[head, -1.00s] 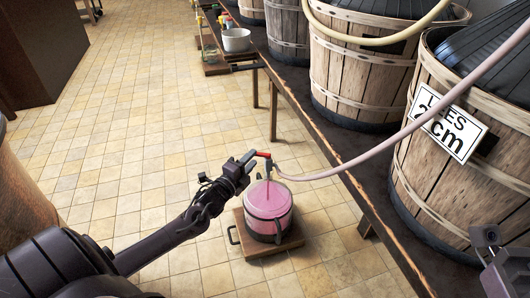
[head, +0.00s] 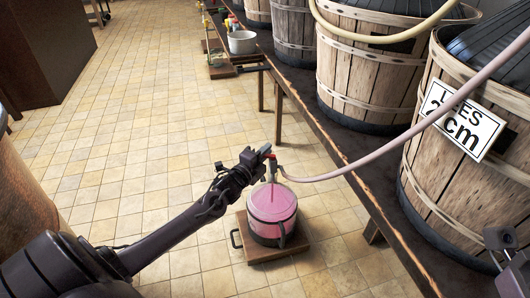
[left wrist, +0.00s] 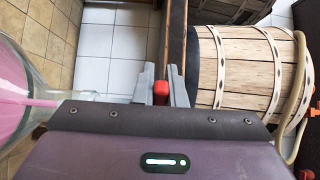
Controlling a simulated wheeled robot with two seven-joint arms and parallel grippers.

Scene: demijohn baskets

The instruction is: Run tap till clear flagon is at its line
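The clear flagon (head: 272,205) stands upright with pink liquid in it, in a dark holder on a low wooden board (head: 275,253). The tap (head: 274,170) is above its mouth at the end of a pink hose, and a pink stream falls inside. The stream and flagon (left wrist: 15,90) also show at the left of the left wrist view. My left gripper (head: 267,152) is at the tap's red lever (left wrist: 160,90), which sits between its fingers with little gap. The fill line cannot be made out. My right gripper (head: 502,250) is partly in view at lower right.
Wooden barrels (head: 365,70) stand along a dark bench (head: 330,140) on the right; one bears a sign reading "LEES 2 cm" (head: 461,121). The pink hose (head: 400,138) crosses from the right. A white pot (head: 242,42) is farther back. Tiled floor on the left is clear.

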